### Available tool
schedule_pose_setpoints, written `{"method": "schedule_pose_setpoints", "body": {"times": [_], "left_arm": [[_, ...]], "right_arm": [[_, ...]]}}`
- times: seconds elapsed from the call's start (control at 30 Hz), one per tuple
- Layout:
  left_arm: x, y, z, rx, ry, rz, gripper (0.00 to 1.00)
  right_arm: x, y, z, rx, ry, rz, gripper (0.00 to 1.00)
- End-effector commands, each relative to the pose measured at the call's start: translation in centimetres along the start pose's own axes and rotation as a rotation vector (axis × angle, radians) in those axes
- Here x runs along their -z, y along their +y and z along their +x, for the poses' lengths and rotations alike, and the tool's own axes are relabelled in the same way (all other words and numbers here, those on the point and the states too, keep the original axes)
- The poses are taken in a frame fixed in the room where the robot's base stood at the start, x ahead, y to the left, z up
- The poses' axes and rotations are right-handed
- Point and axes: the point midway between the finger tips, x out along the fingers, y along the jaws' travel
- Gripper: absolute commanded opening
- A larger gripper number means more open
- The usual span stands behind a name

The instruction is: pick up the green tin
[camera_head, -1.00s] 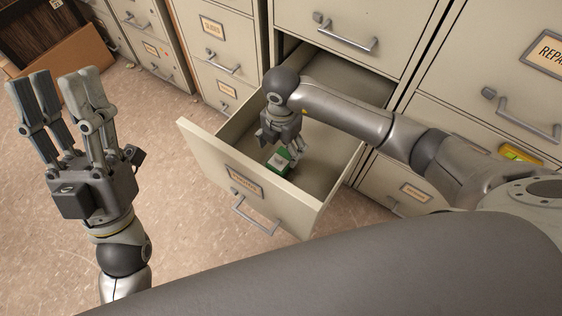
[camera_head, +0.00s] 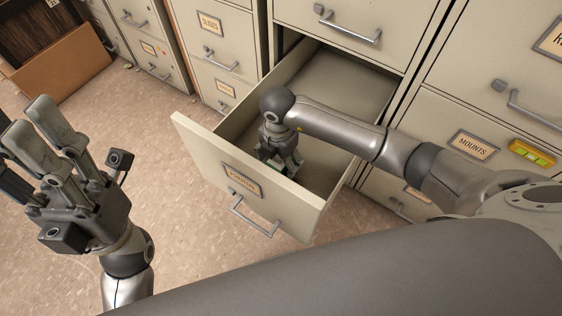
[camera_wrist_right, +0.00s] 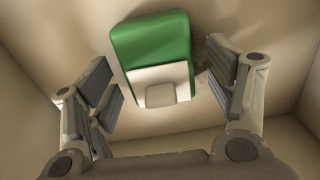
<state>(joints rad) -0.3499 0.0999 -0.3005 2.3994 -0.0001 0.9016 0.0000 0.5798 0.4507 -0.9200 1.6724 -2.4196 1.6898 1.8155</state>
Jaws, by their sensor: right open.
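The green tin (camera_wrist_right: 152,40) with a white label lies inside the open drawer (camera_head: 295,205). In the head view it is almost wholly hidden by my right gripper (camera_head: 281,168), with only a sliver of green showing. My right gripper points down into the drawer. In the right wrist view, the gripper (camera_wrist_right: 170,92) has its fingers spread, one to each side of the tin, with a gap visible on either side. My left gripper (camera_head: 38,135) is open and empty, fingers up, outside the drawer above the floor at the left.
Drawer walls enclose my right gripper. Closed cabinet drawers (camera_head: 222,50) stand behind and to the right (camera_head: 495,165). A yellow-green object (camera_head: 532,153) is on the right cabinet front. A cardboard box (camera_head: 62,68) stands at back left. Floor (camera_head: 150,125) left of the drawer is mostly clear.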

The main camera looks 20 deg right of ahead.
Motion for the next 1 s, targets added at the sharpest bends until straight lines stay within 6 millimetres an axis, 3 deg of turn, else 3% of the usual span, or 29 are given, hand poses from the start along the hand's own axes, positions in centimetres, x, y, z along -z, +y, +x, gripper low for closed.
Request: {"method": "schedule_pose_setpoints", "body": {"times": [0.2, 0.6, 0.87, 1.0], "left_arm": [[0.0, 0.0, 0.1, 0.0, -0.001, 0.0, 0.4], [0.0, 0.0, 0.0, 0.0, -0.002, 0.0, 0.4], [0.0, 0.0, 0.2, 0.0, -0.002, 0.0, 0.4], [0.2, 0.0, 1.1, 0.0, -0.003, 0.0, 0.4]], "right_arm": [[0.0, 0.0, -0.1, 0.0, 0.0, 0.0, 0.74], [0.0, 0.0, -0.1, 0.0, 0.0, 0.0, 0.23], [0.0, 0.0, -0.4, -0.001, 0.0, 0.0, 0.23], [0.0, 0.1, -2.2, -0.003, 0.0, 0.0, 0.23]]}}
